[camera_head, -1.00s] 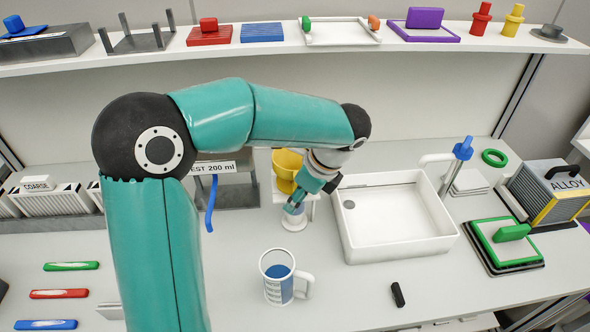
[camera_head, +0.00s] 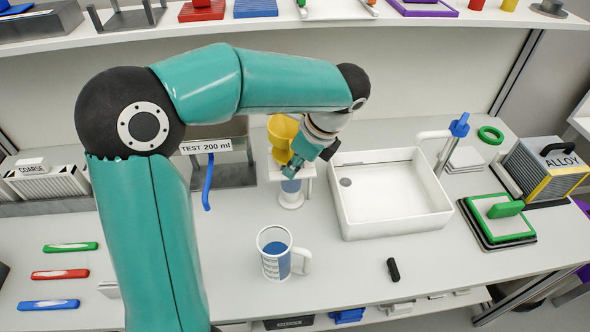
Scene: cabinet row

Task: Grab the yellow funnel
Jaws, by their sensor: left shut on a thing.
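The yellow funnel (camera_head: 282,133) is upright at a white stand behind the measuring jug, left of the sink. My left gripper (camera_head: 293,165) is at the funnel's lower right side, shut on the funnel. The fingertips are small and partly hidden by the wrist. A small clear vessel with a white base (camera_head: 291,194) stands below the gripper. My right gripper is not in view.
A measuring jug with blue liquid (camera_head: 275,262) stands in front. A white sink (camera_head: 395,205) with a blue-handled tap (camera_head: 459,125) is to the right. A black piece (camera_head: 393,270) lies on the counter. A "TEST 200 ml" rig (camera_head: 232,165) stands left of the funnel.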

